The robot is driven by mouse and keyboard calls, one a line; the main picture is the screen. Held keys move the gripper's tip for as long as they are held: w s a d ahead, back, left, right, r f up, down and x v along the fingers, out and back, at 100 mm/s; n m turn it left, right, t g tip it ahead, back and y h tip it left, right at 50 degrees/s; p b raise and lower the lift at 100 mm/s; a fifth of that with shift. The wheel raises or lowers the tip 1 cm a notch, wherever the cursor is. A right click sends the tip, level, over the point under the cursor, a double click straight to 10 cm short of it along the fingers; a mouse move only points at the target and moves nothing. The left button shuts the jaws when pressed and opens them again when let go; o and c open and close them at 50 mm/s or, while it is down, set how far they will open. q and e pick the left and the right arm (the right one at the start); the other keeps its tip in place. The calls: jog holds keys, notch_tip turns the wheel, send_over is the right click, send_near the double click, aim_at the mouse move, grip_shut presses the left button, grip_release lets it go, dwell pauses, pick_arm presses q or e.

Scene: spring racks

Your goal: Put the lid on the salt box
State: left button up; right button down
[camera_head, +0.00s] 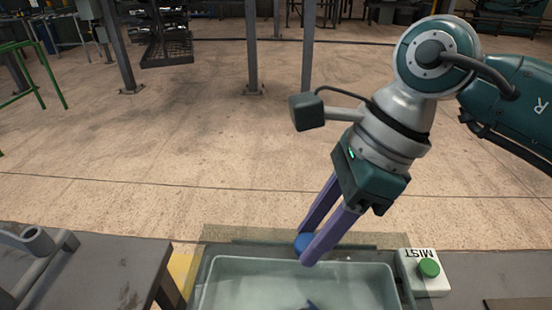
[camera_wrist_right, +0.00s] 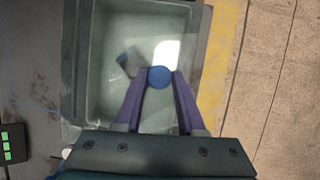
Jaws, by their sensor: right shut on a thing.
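The salt box (camera_head: 214,285) is a pale grey-green open tub at the bottom of the head view; its rim also shows in the wrist view (camera_wrist_right: 83,60). My right gripper (camera_head: 306,254) is shut on a round blue knob (camera_wrist_right: 159,77), which seems to belong to a see-through lid (camera_head: 222,234). The lid's clear sheet shows beyond the box's far rim and overlaps the box in the wrist view. How high it is above the rim I cannot tell. My left gripper is not in view.
A small dark blue-grey thing (camera_wrist_right: 128,64) lies in the box. A white MIST unit with a green button (camera_head: 428,268) stands right of the box. A dark table with a grey tubular fixture (camera_head: 40,250) is at left. Open floor lies beyond.

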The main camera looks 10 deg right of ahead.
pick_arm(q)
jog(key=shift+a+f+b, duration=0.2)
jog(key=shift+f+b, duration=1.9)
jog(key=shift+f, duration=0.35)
pick_arm(e)
jog(key=shift+f, duration=2.55)
pick_arm(q)
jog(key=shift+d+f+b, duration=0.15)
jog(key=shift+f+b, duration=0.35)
jog(key=shift+b, duration=0.05)
pick_arm(e)
jog(key=shift+f, duration=0.55)
jog(key=c, duration=0.9)
grip_release()
jog(key=shift+r, duration=0.1)
jog(key=o, duration=0.9)
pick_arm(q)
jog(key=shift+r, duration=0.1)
pick_arm(e)
jog(key=shift+r+p, duration=1.3)
jog(key=shift+r, duration=0.15)
jog(key=shift+r+p, duration=1.5)
jog(key=shift+r, duration=0.55)
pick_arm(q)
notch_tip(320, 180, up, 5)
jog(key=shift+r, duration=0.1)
